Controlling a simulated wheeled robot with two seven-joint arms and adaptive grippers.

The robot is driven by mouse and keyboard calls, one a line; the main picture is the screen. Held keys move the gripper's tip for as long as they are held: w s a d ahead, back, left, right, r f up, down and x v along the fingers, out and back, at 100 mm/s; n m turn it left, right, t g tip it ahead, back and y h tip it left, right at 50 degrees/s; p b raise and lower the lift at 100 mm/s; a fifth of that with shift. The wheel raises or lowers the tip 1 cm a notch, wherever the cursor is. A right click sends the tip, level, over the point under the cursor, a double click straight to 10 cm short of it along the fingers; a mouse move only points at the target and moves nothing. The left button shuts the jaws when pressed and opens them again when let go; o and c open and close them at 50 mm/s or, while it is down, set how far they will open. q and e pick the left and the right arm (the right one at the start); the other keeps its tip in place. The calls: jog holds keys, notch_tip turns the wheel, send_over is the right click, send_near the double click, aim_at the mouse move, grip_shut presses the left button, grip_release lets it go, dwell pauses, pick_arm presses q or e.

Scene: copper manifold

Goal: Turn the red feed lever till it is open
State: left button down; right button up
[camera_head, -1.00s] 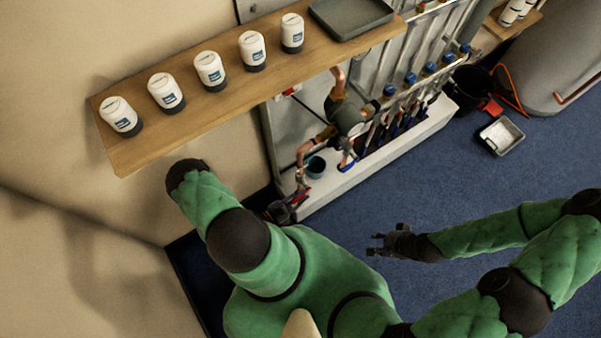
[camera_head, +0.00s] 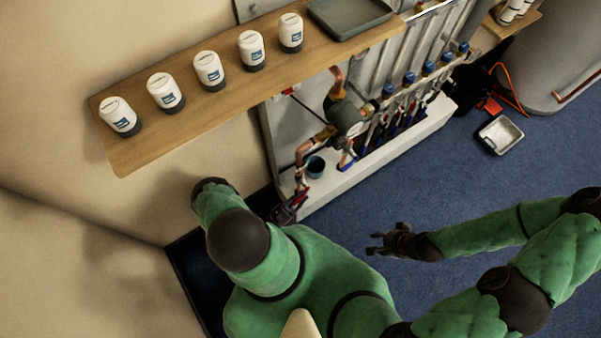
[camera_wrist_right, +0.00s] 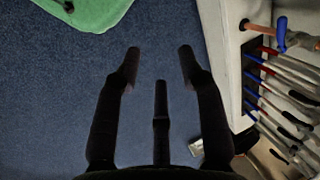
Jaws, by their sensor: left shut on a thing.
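The red feed lever (camera_head: 301,194) is at the lower left of the manifold, below a copper pipe elbow (camera_head: 302,152). My left gripper (camera_head: 291,206) is at the lever and shut on it; its fingers are small and dark here, and partly hide the lever. The exact angle of the lever is hard to read. My right gripper (camera_head: 377,243) hangs over the blue floor, open and empty. Its spread fingers (camera_wrist_right: 160,65) show in the right wrist view with only floor between them.
A wooden shelf (camera_head: 140,150) with several white jars and a grey tray (camera_head: 349,18) overhangs the manifold on the left. A black bucket (camera_head: 470,84) stands to the right. The floor in the middle is clear.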

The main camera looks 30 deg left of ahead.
dwell(0.5)
jog(key=shift+w+a, duration=0.1)
jog(key=shift+a, duration=0.05)
jog(key=c, duration=0.7)
jog(key=a+n, duration=0.2)
jog(key=w+a+n, duration=0.1)
jog(key=a+n, duration=0.1)
jog(key=w+a+n, duration=0.1)
jog(key=a+n, duration=0.1)
jog(key=n, duration=0.1)
jog(key=shift+a+g, duration=0.4)
grip_shut()
jog(key=r+n+h, duration=0.1)
jog(key=n+h, duration=0.2)
jog(key=n, duration=2.4)
send_over(296, 203)
jog(key=s+d, duration=0.1)
jog(key=d, duration=0.1)
jog(key=f, duration=0.4)
jog(key=a+f, duration=0.1)
jog(key=f, duration=0.7)
jog(key=shift+w+a+f, duration=0.15)
jog(key=shift+w+a, duration=0.05)
jog(key=shift+w, duration=0.05)
jog(key=shift+w+f, duration=0.3)
jog(key=shift+f, duration=0.15)
